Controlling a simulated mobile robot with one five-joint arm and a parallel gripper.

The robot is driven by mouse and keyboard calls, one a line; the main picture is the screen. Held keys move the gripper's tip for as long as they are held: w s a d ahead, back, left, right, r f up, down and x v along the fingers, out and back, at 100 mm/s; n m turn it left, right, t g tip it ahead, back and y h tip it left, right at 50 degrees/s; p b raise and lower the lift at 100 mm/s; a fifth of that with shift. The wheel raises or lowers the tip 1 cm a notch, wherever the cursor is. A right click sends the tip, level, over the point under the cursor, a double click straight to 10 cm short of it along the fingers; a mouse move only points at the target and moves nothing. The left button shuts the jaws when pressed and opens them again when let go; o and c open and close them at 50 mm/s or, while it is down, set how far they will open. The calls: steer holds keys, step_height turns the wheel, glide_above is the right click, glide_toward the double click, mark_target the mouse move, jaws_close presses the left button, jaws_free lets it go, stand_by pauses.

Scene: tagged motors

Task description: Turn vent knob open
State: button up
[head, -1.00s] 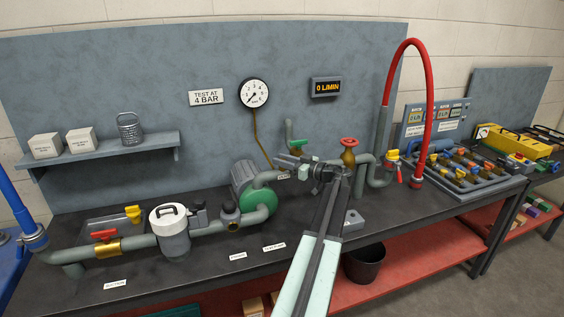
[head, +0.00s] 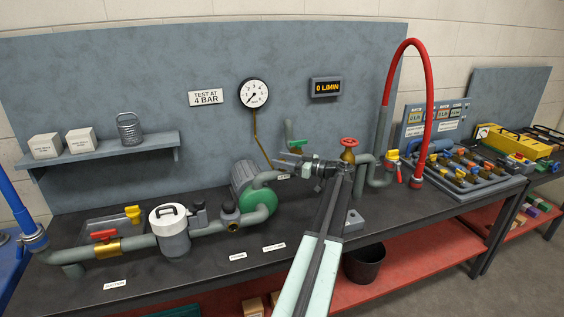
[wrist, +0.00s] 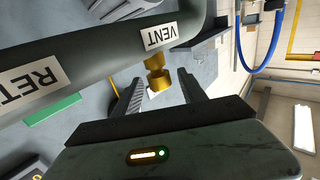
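In the wrist view, the brass vent knob (wrist: 158,78) sticks out of a grey pipe (wrist: 85,60) beside a white VENT label (wrist: 160,36). My gripper (wrist: 161,76) is open, with one dark finger on each side of the knob. The knob shows in the gap near the fingertips; I see no contact, and the exact depth is unclear. I cannot make out the vent knob there.
A green-handled valve (head: 298,143) stands just behind my gripper. A red handwheel valve (head: 349,142) is close on its right. A pressure gauge (head: 254,93) and a 0 L/MIN display (head: 326,87) are on the back panel. The bench front is mostly clear.

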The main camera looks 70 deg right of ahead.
steer(key=shift+s, duration=0.1)
steer(key=s, duration=0.7)
steer(key=shift+s+a, duration=0.35)
